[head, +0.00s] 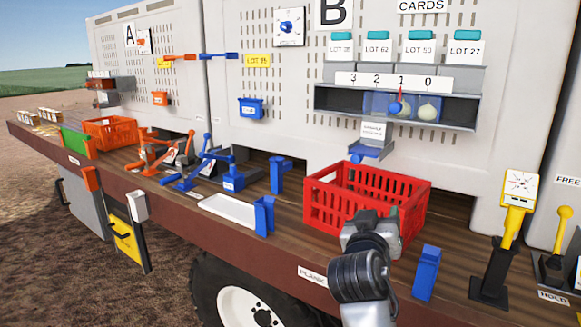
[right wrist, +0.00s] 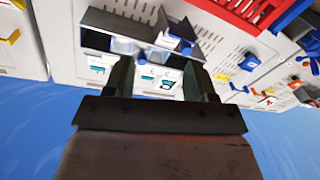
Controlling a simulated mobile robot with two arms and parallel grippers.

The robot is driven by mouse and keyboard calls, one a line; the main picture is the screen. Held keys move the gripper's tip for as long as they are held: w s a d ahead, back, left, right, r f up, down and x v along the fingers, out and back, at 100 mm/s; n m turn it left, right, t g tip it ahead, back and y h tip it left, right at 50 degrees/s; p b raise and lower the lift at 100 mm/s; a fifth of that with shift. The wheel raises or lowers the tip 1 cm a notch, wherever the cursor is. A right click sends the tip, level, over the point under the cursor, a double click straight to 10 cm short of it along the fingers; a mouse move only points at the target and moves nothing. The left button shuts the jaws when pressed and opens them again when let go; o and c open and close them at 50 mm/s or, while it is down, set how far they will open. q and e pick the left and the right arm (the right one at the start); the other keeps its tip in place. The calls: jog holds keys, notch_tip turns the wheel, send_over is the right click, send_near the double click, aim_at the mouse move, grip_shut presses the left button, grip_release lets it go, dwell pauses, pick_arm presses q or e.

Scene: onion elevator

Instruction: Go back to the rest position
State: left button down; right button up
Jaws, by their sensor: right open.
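My right gripper (head: 372,228) is in front of the red crate (head: 322,213) on the wooden plank in the head view, covering part of its front right side. In the right wrist view its two fingers (right wrist: 158,80) stand apart with nothing between them. The crate also shows at the top right of the right wrist view (right wrist: 240,10). I cannot tell whether the gripper touches the crate. My left gripper is not in the head view.
A blue holder (head: 426,273) stands just right of my right arm, and another (head: 264,215) to its left by a white tray (head: 228,209). A yellow-topped device (head: 518,190) and lever (head: 560,228) stand at right. An onion (head: 427,111) sits in the wall shelf (head: 340,103).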

jog(key=s+d+f+g+y, duration=0.1)
jog(key=s+d+f+g, duration=0.1)
jog(key=s+f, duration=0.45)
jog(key=s+d+f+n+g+y, duration=0.1)
jog(key=s+f+g+y, duration=0.15)
jog(key=f, duration=0.75)
jog(key=s+d+f+g+y, duration=0.1)
jog(key=s+d+f+g, duration=0.1)
jog(key=s+f, duration=0.45)
jog(key=s+f+n+g+y, duration=0.1)
jog(key=s+f+g+y, duration=0.3)
jog(key=s, duration=0.6)
jog(key=s+f+n+g+h, duration=0.1)
jog(key=s+f+g, duration=0.2)
jog(key=s+f, duration=0.55)
notch_tip(320, 180, down, 23)
jog(key=s+a+g, duration=0.1)
jog(key=s, duration=0.2)
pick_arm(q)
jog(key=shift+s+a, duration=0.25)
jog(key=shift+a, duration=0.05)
pick_arm(e)
jog(key=s+d+f+g, duration=0.1)
jog(key=s+d+f, duration=0.2)
jog(key=s+f, duration=1.3)
jog(key=shift+f+n, duration=0.3)
jog(key=shift+f, duration=0.1)
